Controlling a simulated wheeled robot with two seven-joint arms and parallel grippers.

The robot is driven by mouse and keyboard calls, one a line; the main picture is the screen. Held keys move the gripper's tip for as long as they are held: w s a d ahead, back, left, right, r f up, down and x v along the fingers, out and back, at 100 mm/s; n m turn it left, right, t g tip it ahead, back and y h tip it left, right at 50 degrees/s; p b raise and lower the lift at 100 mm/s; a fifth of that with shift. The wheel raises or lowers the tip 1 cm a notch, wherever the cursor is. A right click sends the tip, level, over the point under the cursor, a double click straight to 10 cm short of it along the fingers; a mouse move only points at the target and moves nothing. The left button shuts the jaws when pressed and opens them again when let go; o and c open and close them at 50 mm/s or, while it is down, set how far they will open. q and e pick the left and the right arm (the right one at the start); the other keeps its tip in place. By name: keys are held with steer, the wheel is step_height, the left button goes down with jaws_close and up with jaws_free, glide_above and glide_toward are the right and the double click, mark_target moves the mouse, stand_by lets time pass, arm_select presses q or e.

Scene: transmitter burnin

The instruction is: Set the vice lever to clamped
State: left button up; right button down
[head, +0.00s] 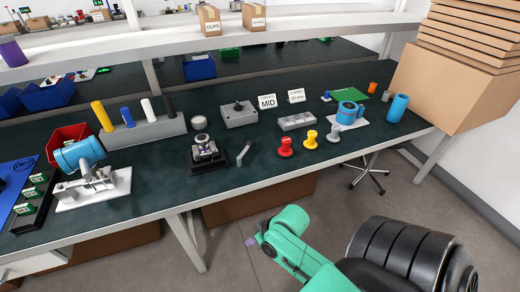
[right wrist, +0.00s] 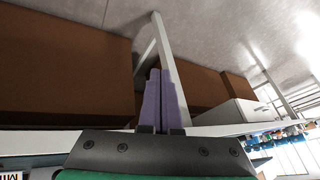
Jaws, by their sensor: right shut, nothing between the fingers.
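A small vice-like device (head: 205,148) with metal jaws on a black base sits near the front edge of the dark bench, at mid-picture in the head view. A grey lever (head: 243,154) slants up just to its right; I cannot tell whether it joins the device or which setting it is in. My right gripper (head: 250,241) is below and in front of the bench edge, apart from both. In the right wrist view its purple fingers (right wrist: 160,100) are shut together with nothing between them. The vice does not show there. My left gripper is not in view.
A white-based fixture with a blue cylinder (head: 78,154) stands at left. Red (head: 286,147), yellow (head: 309,140) and white (head: 333,134) knobs stand right of the lever. A grey box (head: 239,115) is behind. A bench leg (head: 185,242) and stool (head: 365,172) are below.

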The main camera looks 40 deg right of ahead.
steer(key=w+r+m+t+y, duration=0.2)
steer(key=w, duration=0.1)
steer(key=m+t+h, duration=0.7)
steer(key=m+t, duration=0.2)
steer(key=m, duration=0.8)
glide_toward(245, 153)
steer(key=s+d, duration=0.1)
steer(key=d, duration=0.1)
steer(key=s+d, duration=0.2)
steer(key=d, duration=0.1)
steer(key=s+d+r, duration=0.1)
steer(key=d, duration=0.2)
steer(key=shift+s+d, duration=0.1)
steer(key=shift+s, duration=0.25)
steer(key=shift+w+d+r, duration=0.1)
steer(key=shift+w, duration=0.25)
steer(key=w, duration=0.3)
steer(key=w+d+f+b, duration=0.1)
steer(key=w, duration=0.5)
steer(key=shift+w+d+f+b, duration=0.15)
steer(key=shift+w+b, duration=0.05)
steer(key=shift+b, duration=0.2)
steer(key=shift+w+a+f, duration=0.25)
steer(key=shift+w+a, duration=0.7)
steer(key=shift+w, duration=0.05)
steer(key=shift+w+a+f, duration=0.15)
steer(key=shift+w+a, duration=0.2)
